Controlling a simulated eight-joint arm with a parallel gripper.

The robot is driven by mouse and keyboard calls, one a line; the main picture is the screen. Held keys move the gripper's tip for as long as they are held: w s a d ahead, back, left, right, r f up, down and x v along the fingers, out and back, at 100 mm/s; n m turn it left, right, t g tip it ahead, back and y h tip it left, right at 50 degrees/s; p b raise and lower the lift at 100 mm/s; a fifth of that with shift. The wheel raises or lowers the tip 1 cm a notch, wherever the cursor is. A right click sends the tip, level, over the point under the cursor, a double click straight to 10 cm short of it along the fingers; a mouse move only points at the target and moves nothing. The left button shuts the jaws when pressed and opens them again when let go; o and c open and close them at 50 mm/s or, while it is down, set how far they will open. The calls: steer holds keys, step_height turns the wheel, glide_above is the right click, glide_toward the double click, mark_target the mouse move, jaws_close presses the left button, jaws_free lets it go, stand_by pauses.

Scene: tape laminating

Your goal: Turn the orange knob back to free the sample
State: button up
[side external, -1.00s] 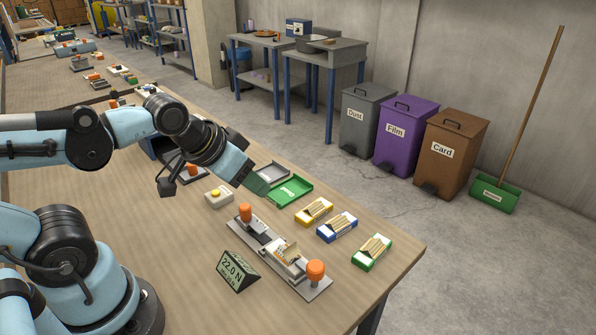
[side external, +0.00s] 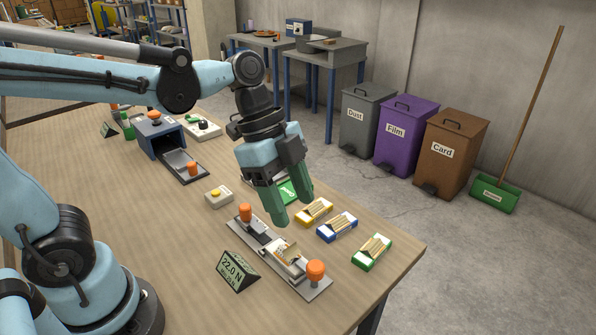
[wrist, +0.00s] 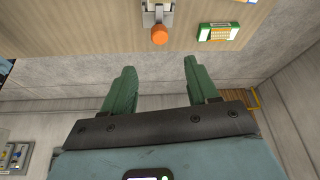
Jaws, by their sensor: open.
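A long grey fixture (side external: 322,288) lies on the bench with an orange knob at each end. One orange knob (side external: 245,212) is at the far-left end and the other orange knob (side external: 316,271) at the near-right end. A small pale sample (side external: 288,253) seems to lie between them; its hold is too small to tell. My gripper (side external: 292,210) is open and empty, its green fingers pointing down above and behind the fixture, apart from both knobs. In the wrist view, one orange knob (wrist: 159,35) shows beyond the spread fingers (wrist: 160,72).
A display (side external: 237,270) reading 22.0 N stands before the fixture. Yellow (side external: 313,212), blue (side external: 337,227) and green (side external: 372,252) boxes lie behind it. A yellow-button box (side external: 219,196) and a green tray (side external: 287,193) are nearby.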

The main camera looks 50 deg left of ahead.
mark_target(316, 266)
steer(key=shift+x, duration=6.05)
steer(key=c, duration=1)
steer(key=shift+c, duration=0.2)
